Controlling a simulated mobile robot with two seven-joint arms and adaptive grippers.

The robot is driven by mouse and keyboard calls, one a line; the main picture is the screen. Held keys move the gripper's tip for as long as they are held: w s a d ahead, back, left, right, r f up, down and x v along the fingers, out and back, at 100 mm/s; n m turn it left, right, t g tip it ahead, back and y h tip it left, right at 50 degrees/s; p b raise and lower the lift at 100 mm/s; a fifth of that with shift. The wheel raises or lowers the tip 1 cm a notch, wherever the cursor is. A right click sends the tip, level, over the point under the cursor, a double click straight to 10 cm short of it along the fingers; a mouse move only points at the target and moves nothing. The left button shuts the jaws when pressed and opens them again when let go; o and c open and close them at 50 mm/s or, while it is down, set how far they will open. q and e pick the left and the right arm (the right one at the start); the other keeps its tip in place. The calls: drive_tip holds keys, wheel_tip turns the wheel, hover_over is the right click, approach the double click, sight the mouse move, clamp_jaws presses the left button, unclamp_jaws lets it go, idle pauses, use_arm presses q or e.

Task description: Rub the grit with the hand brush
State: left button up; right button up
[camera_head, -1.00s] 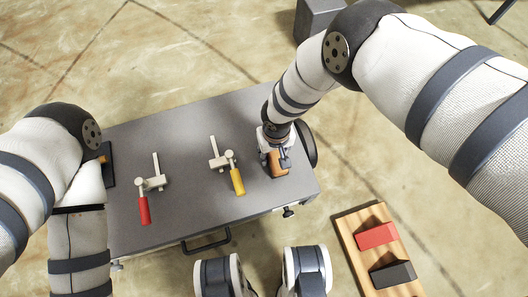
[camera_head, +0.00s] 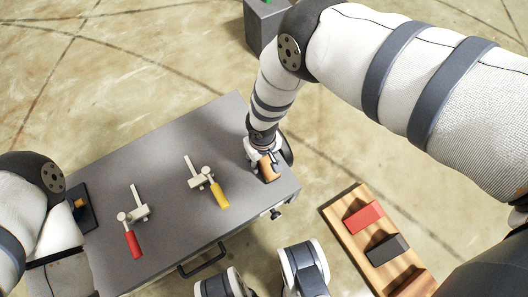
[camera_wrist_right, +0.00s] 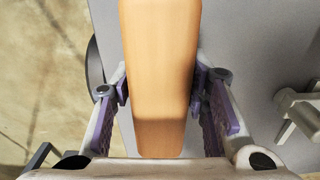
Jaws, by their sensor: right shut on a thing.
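My right gripper (camera_head: 264,160) is shut on a light-brown wooden block, the hand brush (camera_head: 269,173), at the right end of the grey table (camera_head: 165,235). In the right wrist view the brush (camera_wrist_right: 160,60) stands between the purple-padded fingers (camera_wrist_right: 160,90), one on each side. Its bristles do not show. I cannot tell whether it touches the table top. I cannot make out any grit in either view. My left arm shows at the left edge, but its gripper is out of sight.
A red-handled clamp (camera_head: 132,240) and a yellow-handled clamp (camera_head: 217,192) stand on the table. A black plate with an orange part (camera_head: 87,215) lies at its left end. A wooden board (camera_head: 345,236) with red and dark blocks lies at lower right. A grey box (camera_head: 262,25) stands behind.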

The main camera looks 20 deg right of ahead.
sight(234, 179)
drive_tip(key=shift+s+a+f, duration=0.1)
drive_tip(key=shift+s+a, duration=0.1)
drive_tip(key=shift+a, duration=0.6)
drive_tip(key=shift+s+a+f, duration=0.1)
drive_tip(key=shift+s+a, duration=0.1)
drive_tip(key=shift+a, duration=0.55)
drive_tip(key=a, duration=0.2)
drive_tip(key=shift+s+a+r, duration=0.2)
drive_tip(key=shift+s+a, duration=0.05)
drive_tip(key=shift+a, duration=0.1)
drive_tip(key=shift+s+a+p, duration=0.15)
drive_tip(key=shift+a+p, duration=0.3)
drive_tip(key=shift+a, duration=0.3)
drive_tip(key=shift+s+a+p, duration=0.1)
drive_tip(key=shift+a+p, duration=0.35)
drive_tip(key=shift+a, duration=0.7)
